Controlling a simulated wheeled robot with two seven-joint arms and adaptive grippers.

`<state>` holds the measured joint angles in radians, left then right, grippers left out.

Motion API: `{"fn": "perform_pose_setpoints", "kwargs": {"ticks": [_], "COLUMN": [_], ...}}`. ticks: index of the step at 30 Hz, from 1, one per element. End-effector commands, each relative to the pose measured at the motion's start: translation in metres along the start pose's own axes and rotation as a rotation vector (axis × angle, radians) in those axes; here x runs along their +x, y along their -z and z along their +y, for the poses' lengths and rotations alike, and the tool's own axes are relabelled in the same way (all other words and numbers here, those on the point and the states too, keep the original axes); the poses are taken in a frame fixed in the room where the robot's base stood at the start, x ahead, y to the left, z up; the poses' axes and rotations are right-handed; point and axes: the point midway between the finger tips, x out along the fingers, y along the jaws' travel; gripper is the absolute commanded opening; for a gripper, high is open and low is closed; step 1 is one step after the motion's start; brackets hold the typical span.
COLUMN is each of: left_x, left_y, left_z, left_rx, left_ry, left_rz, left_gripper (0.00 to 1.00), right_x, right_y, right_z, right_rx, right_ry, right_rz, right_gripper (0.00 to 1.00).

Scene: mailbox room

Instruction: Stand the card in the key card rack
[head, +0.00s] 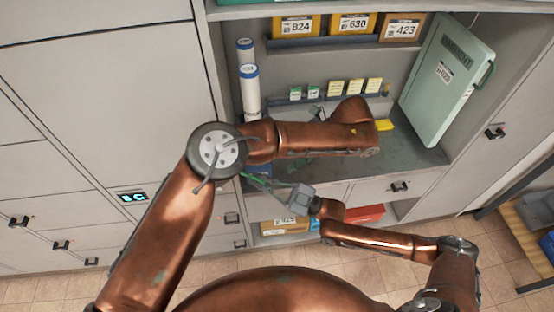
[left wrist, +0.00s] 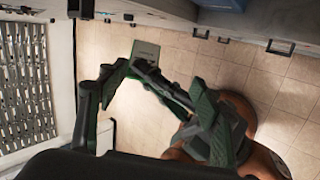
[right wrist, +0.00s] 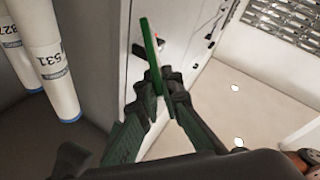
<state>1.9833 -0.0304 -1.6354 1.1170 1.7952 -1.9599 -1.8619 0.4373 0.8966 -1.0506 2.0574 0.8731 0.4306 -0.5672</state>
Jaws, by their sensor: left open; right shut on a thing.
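The card is green and thin, seen nearly edge-on in the right wrist view (right wrist: 151,50) and with a pale green face in the left wrist view (left wrist: 145,50). My right gripper (right wrist: 162,85) is shut on its lower end. In the head view the right gripper (head: 268,186) is in front of the counter's front edge, below my left forearm. I cannot surely make out the key card rack; my left forearm covers much of the counter.
Small yellow and green tags (head: 337,88) line the counter's back. White tubes (head: 249,85) stand at its left; a pale green box (head: 446,80) leans at its right. A yellow item (head: 385,125) lies beside my left forearm. Boxes (head: 285,227) sit on the shelf below.

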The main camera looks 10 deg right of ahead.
Motion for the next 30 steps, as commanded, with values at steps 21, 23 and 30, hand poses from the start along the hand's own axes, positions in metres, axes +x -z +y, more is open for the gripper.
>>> {"fn": "perform_pose_setpoints", "kwargs": {"ticks": [21,23,30], "left_x": [0.096,0.104,0.123], "left_y": [0.009,0.009,0.009], "left_z": [0.025,0.025,0.026], "left_rx": [-0.005,-0.006,-0.006], "left_ry": [-0.063,-0.063,-0.063], "left_rz": [0.043,0.044,0.04], "left_gripper": [0.59,0.59,0.59], "right_x": [0.0,0.0,0.0], "right_y": [0.0,0.0,0.0], "right_z": [0.0,0.0,0.0], "right_rx": [0.0,0.0,0.0], "right_ry": [0.0,0.0,0.0], "right_rz": [0.0,0.0,0.0], "right_gripper": [0.0,0.0,0.0]}}
